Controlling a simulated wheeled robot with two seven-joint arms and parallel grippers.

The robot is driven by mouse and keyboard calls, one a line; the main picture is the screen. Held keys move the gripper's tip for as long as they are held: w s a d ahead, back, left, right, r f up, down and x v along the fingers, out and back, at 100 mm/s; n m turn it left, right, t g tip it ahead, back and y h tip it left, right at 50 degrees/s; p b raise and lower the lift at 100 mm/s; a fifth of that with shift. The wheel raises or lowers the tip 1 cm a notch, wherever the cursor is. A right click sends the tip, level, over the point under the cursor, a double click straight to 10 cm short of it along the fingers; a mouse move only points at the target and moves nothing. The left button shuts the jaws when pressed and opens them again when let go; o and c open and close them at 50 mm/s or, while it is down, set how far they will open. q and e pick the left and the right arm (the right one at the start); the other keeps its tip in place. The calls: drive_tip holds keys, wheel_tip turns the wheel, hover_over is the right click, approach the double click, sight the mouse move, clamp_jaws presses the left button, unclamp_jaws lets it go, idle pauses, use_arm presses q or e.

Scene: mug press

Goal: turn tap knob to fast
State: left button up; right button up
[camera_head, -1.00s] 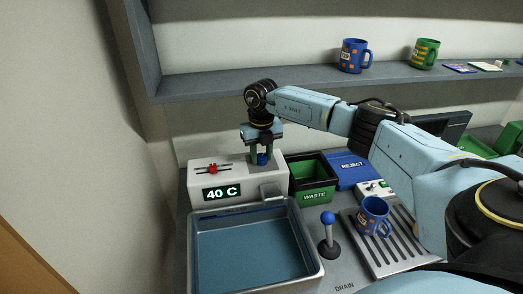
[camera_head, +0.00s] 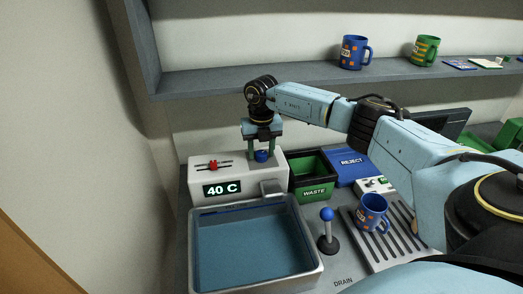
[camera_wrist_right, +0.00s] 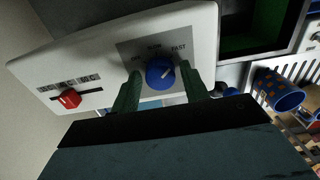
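The tap knob (camera_head: 261,156) is blue and sits on top of the white tap box (camera_head: 200,175). In the right wrist view the knob (camera_wrist_right: 160,72) has OFF, SLOW and FAST labels around it, and its pale mark points up and right, toward FAST. My right gripper (camera_head: 263,150) is over the knob, fingers pointing down. In the wrist view its green fingers (camera_wrist_right: 162,90) are apart on either side of the knob, with gaps between them and it. My left gripper is not in view.
The box has a red slider (camera_head: 213,165) and a 40 C display (camera_head: 222,190). A basin (camera_head: 316,258) of bluish water stands in front. A green waste bin (camera_head: 313,193), a blue-topped lever (camera_head: 327,215) and a blue mug (camera_head: 371,211) on a drain rack are to the right.

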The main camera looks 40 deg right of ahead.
drive_tip(key=shift+o, duration=0.6)
drive_tip(key=shift+f, duration=0.1)
